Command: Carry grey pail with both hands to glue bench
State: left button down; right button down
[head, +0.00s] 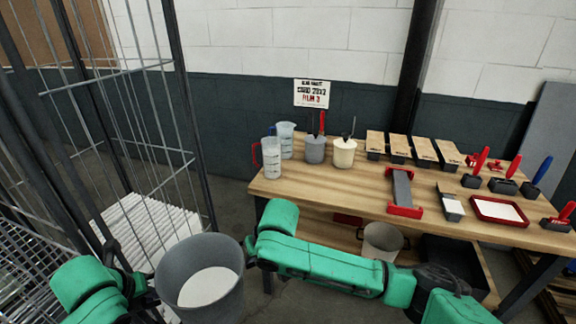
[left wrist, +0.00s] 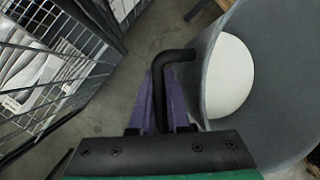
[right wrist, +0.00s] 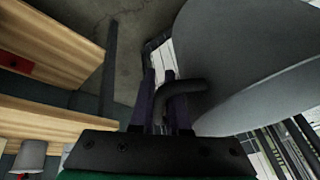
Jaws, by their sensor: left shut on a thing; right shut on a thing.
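The grey pail (head: 200,252) hangs upright between my arms at the lower left of the head view, with white contents inside. My left gripper (left wrist: 160,85) is shut on a black side handle (left wrist: 180,56) of the pail. My right gripper (right wrist: 160,85) is shut on the opposite black handle (right wrist: 185,87). In the head view the grips are partly hidden by my green arms. The wooden bench (head: 325,187), with a sign (head: 312,93) above it, stands to the right of the pail, apart from it. The sign's lettering is mostly too small to read.
Jugs (head: 271,157), a grey pot (head: 315,149) and a cream pot (head: 344,153) stand at the bench's left back. Boards, filter parts, a red tray (head: 497,211) and red-handled tools fill the right. Bare wood shows front left. A wire cage (head: 140,130) stands left.

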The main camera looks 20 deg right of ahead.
aim_at(329, 186)
jog(key=i+l+z, duration=0.15)
jog(key=z, duration=0.35)
jog(key=i+z, duration=0.2)
jog(key=z, duration=0.3)
jog(key=i+z, duration=0.15)
jog(key=z, duration=0.35)
jog(key=i+j, duration=0.3)
jog(key=i, duration=0.15)
jog(key=i+j, duration=0.35)
jog(key=i, duration=0.1)
